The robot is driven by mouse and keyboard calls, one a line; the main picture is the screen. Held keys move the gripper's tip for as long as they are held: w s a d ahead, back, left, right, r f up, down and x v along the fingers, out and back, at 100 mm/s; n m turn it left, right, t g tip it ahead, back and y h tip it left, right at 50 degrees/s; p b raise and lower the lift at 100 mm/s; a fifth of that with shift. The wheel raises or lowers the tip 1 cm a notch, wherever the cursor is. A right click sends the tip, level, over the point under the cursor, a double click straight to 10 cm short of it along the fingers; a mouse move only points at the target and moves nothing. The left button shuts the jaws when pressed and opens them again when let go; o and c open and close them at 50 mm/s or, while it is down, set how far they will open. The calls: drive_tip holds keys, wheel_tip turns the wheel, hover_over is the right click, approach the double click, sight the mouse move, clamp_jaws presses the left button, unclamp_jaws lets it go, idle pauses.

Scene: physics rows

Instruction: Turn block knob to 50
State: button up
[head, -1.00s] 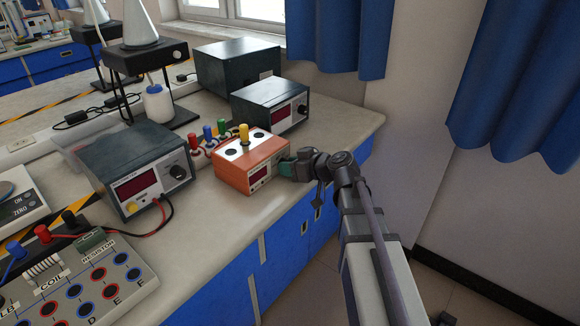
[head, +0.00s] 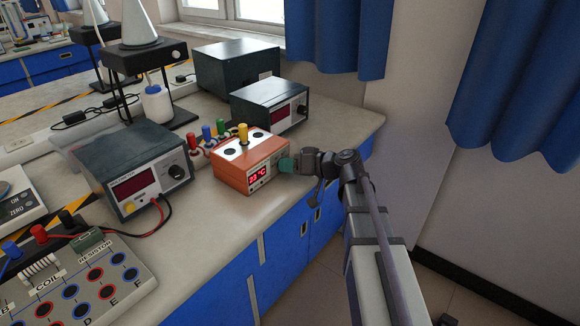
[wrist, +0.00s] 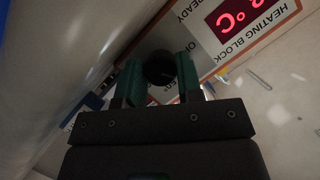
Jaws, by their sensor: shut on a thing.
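The orange heating block unit (head: 232,180) sits near the bench's front edge. Its white front panel carries a red display (head: 259,174) that is lit and ends in "°C"; the first digits are hard to read. In the wrist view the panel is labelled "HEATING BLOCK" and the display (wrist: 235,20) is partly cut off. The dark round knob (wrist: 160,68) lies between the two green fingers of my gripper (wrist: 161,80), which are shut on it. In the head view my gripper (head: 288,164) covers the knob at the right of the panel. The knob's pointer and scale cannot be read.
A dark power supply (head: 135,165) with red and black leads stands left of the block. Two dark boxes (head: 270,103) are behind it. A circuit board (head: 85,285) lies front left. Bare bench (head: 215,220) lies in front of the block.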

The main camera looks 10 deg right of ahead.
drive_tip(key=o, duration=0.9)
